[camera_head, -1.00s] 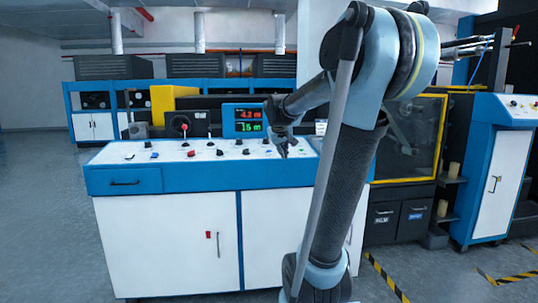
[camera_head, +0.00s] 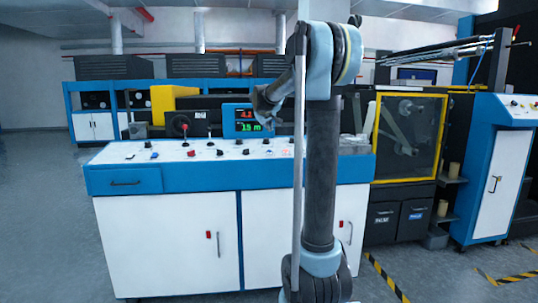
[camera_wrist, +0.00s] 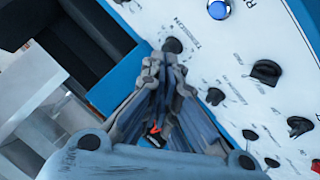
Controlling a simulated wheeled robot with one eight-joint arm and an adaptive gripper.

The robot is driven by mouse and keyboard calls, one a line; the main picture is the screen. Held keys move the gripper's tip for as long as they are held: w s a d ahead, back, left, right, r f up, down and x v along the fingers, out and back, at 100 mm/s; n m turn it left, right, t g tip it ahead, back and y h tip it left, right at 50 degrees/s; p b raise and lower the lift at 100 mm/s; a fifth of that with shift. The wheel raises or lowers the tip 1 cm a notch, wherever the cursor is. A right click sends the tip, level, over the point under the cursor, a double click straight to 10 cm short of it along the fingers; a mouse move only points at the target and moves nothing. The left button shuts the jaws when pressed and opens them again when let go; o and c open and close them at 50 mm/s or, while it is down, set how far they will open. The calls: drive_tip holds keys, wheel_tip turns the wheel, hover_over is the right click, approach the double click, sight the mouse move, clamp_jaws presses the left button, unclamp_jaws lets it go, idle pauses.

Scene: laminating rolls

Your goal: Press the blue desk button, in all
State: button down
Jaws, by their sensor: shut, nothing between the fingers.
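A domed blue button (camera_wrist: 219,9) in a silver ring sits on the white panel at the top of the wrist view. My gripper (camera_wrist: 161,68) is shut and empty, pointing at the panel. Its tips appear close to a black knob (camera_wrist: 173,45) marked "TENSION", apart from the blue button. I cannot tell whether they touch the knob. In the head view my gripper (camera_head: 270,122) is above the desk, in front of the display. Small blue spots on the desk are too small to match surely to the button.
The white desk top (camera_head: 125,150) carries several black and red knobs, with a black switch (camera_wrist: 266,72) right of the fingers. The display (camera_head: 242,114) stands behind. A joystick box (camera_head: 180,124) is left of it. A yellow-framed machine (camera_head: 410,135) is to the right.

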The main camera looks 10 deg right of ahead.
sight(268, 151)
drive_tip(key=shift+w+f, duration=0.25)
drive_tip(key=shift+f, duration=1.2)
drive_tip(key=shift+w+f, duration=0.2)
drive_tip(key=shift+f, duration=1.25)
drive_tip(key=shift+w+f, duration=0.25)
drive_tip(key=shift+f, duration=1.2)
drive_tip(key=shift+w+f, duration=0.1)
drive_tip(key=shift+f, duration=0.6)
drive_tip(key=shift+r, duration=0.8)
drive_tip(key=shift+s+r, duration=0.2)
drive_tip(key=shift+r, duration=0.65)
drive_tip(key=shift+s+r, duration=0.2)
drive_tip(key=shift+r, duration=0.6)
drive_tip(key=shift+s+r, duration=0.2)
drive_tip(key=shift+r, duration=0.65)
